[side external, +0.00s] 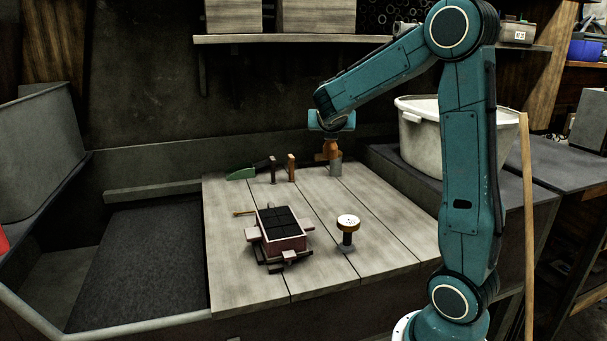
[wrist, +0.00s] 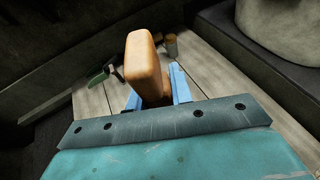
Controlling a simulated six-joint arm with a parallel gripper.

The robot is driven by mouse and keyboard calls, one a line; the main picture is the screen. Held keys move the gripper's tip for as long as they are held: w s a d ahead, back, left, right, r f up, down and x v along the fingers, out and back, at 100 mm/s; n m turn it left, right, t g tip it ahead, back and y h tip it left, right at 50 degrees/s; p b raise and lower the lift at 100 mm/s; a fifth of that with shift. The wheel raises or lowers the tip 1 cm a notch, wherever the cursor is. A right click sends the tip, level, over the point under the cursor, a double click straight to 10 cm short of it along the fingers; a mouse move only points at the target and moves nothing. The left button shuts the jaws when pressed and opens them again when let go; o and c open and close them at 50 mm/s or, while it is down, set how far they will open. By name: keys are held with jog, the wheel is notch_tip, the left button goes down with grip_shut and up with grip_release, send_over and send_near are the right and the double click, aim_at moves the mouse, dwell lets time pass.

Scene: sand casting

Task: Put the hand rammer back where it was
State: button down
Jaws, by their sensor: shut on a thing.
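My gripper (side external: 331,142) hangs over the back right part of the plank table (side external: 235,215), pointing down. It is shut on an orange-brown wooden piece, which I take to be the hand rammer (side external: 331,153). In the wrist view the rammer (wrist: 145,65) is a rounded block standing up between the blue fingers (wrist: 158,92). The fingers and mount hide its lower part. I cannot tell whether it touches the table.
A grey cylinder (side external: 336,168) stands close by the rammer. A white bin (side external: 417,140) is right.

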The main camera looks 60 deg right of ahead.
notch_tip(320, 180, down, 16)
dwell(0.8)
jog(key=shift+f, duration=0.15)
jog(key=shift+f, duration=1.8)
jog(key=shift+f, duration=0.1)
jog(key=c, duration=1.3)
grip_release()
jog(key=shift+o, duration=0.2)
jog(key=v, duration=1.2)
